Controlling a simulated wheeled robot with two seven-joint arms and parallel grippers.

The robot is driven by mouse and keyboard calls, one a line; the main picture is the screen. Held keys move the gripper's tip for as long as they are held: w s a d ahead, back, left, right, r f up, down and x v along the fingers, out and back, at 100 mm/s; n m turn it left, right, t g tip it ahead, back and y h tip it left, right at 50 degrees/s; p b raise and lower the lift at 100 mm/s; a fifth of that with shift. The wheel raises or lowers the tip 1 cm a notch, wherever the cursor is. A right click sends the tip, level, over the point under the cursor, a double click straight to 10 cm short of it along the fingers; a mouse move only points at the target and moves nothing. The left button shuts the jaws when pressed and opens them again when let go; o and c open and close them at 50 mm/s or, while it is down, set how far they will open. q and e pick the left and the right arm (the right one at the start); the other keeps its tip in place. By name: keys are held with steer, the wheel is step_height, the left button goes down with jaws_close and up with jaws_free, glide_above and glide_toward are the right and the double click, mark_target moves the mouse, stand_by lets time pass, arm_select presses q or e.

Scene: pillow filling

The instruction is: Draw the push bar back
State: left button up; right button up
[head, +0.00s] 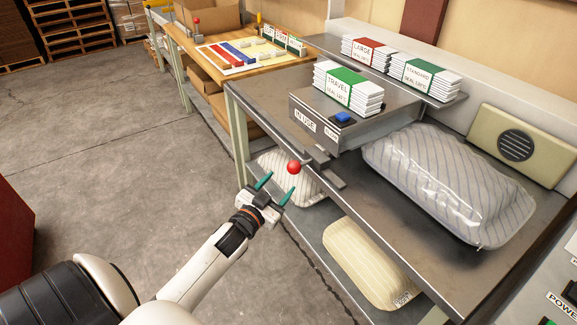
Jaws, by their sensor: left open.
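The push bar (327,170) is a dark grey bar on the metal bench, in front of the grey unit marked "IN USE" (335,120). A red ball knob (294,167) sits at its near left end, by the bench edge. My left gripper (276,187) is open, its two teal fingertips pointing up toward the knob. The knob appears just beyond the fingertips, and nothing shows between them. Whether a finger touches it cannot be told. My right gripper is not in view.
White packs labelled "TRAVEL" (346,89) lie on the unit, near a blue button (342,117). A striped pillow in clear wrap (445,185) lies on the bench at right. Pillows (368,262) lie on the lower shelf. Open floor (120,150) is at left.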

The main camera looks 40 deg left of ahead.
mark_target(291, 171)
arm_select(q)
steer(key=w, duration=0.8)
steer(key=shift+a, duration=0.4)
steer(key=shift+w, duration=0.6)
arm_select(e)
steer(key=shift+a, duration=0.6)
arm_select(q)
steer(key=shift+c, duration=0.6)
